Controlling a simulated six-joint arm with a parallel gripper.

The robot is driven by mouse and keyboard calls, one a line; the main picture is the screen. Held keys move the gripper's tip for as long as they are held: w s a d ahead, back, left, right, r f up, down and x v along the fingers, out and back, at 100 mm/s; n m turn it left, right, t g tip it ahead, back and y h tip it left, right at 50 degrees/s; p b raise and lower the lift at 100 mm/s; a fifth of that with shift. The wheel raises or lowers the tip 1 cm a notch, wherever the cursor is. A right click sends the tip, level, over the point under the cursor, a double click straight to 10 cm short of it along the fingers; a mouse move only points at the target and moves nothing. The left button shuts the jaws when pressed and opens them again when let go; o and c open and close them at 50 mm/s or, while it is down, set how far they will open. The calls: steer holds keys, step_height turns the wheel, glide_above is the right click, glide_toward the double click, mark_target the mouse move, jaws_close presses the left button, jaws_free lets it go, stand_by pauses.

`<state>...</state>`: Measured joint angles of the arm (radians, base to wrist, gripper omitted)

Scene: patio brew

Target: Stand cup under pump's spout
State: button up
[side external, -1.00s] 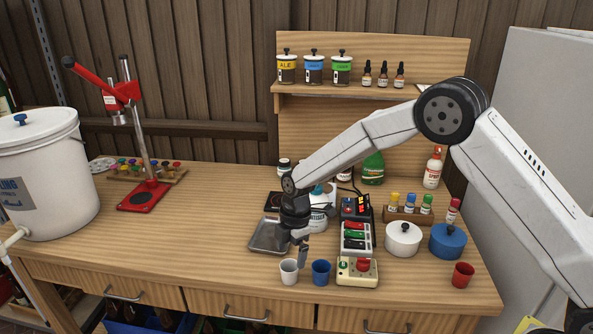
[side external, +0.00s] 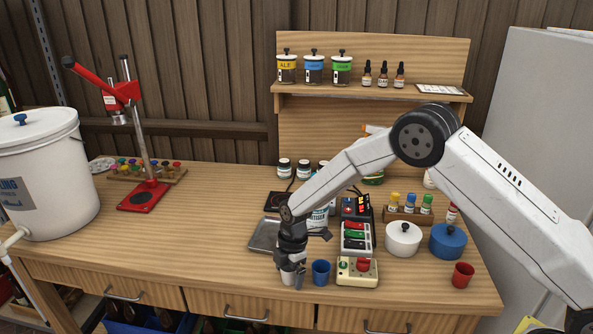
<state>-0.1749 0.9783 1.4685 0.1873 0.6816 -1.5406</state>
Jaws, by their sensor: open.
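A small white cup (side external: 287,280) stands near the front edge of the bench, left of a blue cup (side external: 321,272). My gripper (side external: 290,273) points down at the white cup, with its open fingers around the upper part and hiding much of it. A red cup (side external: 463,275) stands apart at the front right. A white container with a label (side external: 318,219) stands behind my gripper, mostly hidden by my arm. I cannot make out a pump spout on it. A grey metal tray (side external: 262,236) lies just left of my wrist, partly covered.
A cream button box (side external: 357,272) and a switch box (side external: 356,238) stand close right of the blue cup. White (side external: 403,239) and blue (side external: 447,241) pots stand further right. A red lever press (side external: 143,194) and white bucket (side external: 40,175) are left. The left-centre bench is clear.

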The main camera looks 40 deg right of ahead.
steer(key=shift+f, duration=0.2)
steer(key=shift+c, duration=0.2)
steer(key=c, duration=1.3)
steer(key=shift+r, duration=0.1)
steer(key=shift+r, duration=0.65)
steer(key=shift+s+d+r, duration=0.4)
steer(key=shift+s+r, duration=1.5)
steer(key=shift+s, duration=0.4)
steer(key=shift+s+d+r, duration=0.4)
steer(key=shift+s+r, duration=1.55)
steer(key=shift+s, duration=0.35)
steer(key=shift+s+d+r, duration=0.4)
steer(key=shift+s+r, duration=1.5)
steer(key=shift+s, duration=0.4)
